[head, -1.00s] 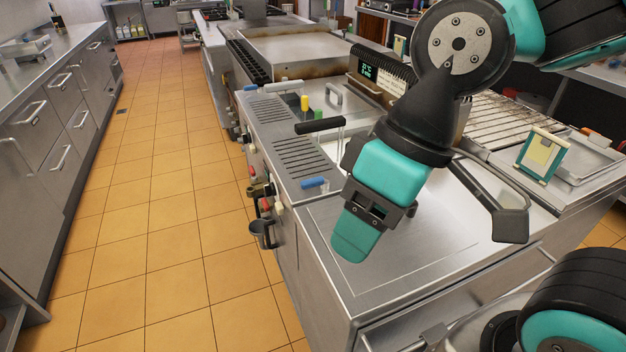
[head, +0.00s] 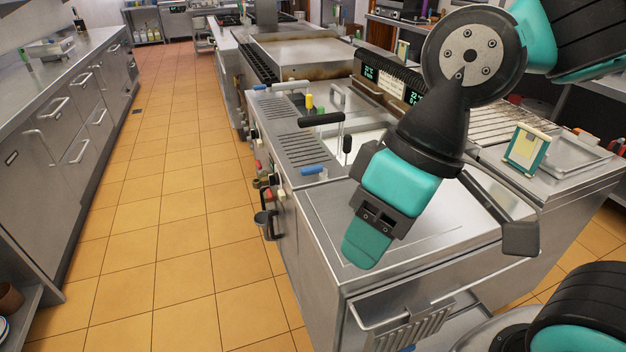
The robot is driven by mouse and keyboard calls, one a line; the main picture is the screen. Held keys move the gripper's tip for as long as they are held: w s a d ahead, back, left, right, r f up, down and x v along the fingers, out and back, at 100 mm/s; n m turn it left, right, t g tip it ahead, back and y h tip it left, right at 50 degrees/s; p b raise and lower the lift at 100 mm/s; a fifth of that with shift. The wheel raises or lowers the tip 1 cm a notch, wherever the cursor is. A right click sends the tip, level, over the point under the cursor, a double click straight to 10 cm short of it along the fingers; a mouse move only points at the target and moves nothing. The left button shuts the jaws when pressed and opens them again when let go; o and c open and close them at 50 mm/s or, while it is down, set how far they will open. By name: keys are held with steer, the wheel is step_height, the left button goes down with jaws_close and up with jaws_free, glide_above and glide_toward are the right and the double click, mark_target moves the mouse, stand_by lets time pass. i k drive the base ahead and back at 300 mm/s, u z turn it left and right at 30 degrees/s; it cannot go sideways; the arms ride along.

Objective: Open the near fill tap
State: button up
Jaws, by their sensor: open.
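Two blue-handled levers show on the left front edge of the steel cooking line. The closer one, which I take for the near fill tap (head: 313,170), stands at the edge of the worktop; a farther blue one (head: 260,87) is up the line. I cannot tell from the picture whether either is open. My gripper (head: 440,240) is open and empty above the near corner of the worktop, to the right of and nearer than the closer blue lever, clearly apart from it. Its wrist hides part of the worktop behind.
A black-handled lever (head: 320,118) stands beyond the near blue one. Knobs and a dark cup-like part (head: 264,222) stick out from the front panel. A steel rail and slatted part (head: 412,325) project at the near end.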

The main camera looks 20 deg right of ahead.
mark_target(323, 172)
steer(key=z, duration=0.1)
steer(key=k, duration=0.15)
steer(key=u, duration=0.9)
steer(key=i, duration=0.65)
steer(key=z, duration=0.75)
